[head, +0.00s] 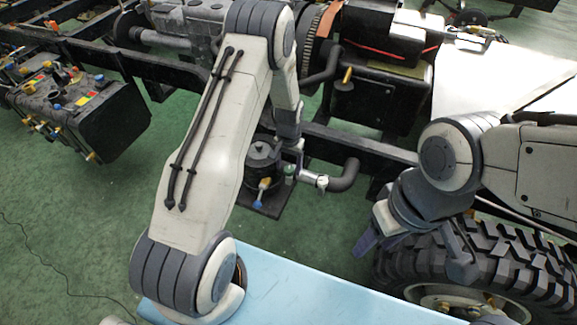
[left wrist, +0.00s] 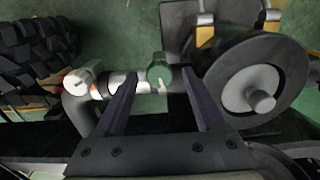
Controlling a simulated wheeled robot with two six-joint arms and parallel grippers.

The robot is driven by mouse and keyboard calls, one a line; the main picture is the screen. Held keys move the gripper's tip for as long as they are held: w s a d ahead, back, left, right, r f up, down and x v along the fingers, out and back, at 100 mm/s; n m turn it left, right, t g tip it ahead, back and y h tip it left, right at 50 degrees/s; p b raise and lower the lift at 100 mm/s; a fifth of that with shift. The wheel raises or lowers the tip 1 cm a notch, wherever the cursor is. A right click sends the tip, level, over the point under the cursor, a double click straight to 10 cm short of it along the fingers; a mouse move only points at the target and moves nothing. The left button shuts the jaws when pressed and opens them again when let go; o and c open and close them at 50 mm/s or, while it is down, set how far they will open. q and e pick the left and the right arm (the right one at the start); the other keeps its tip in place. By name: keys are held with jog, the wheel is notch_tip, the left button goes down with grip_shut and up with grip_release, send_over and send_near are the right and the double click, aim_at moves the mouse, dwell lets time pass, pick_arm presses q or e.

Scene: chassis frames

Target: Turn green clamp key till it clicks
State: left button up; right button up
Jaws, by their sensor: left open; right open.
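The green clamp key (left wrist: 159,74) sits on a silver pipe clamp in the left wrist view, between the two fingers of my left gripper (left wrist: 160,82). The fingers stand apart on either side of it, and I see no contact. In the head view the key (head: 290,171) is small and partly hidden by my left arm. The silver clamp (head: 312,179) joins a black bent hose (head: 345,175). My left gripper (head: 291,158) is mostly hidden behind its own arm there. My right gripper (head: 418,250) is open and empty, above the big tyre.
A black cylindrical canister (head: 262,158) stands close to the clamp. A large tyre (head: 490,270) lies at the lower right. A light blue surface (head: 300,290) is at the front. Chassis rails (head: 350,146) run behind. Green floor is clear at the left.

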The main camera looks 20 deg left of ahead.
aim_at(289, 169)
pick_arm(q)
notch_tip(289, 169, up, 10)
dwell(0.4)
jog(key=shift+f, duration=0.1)
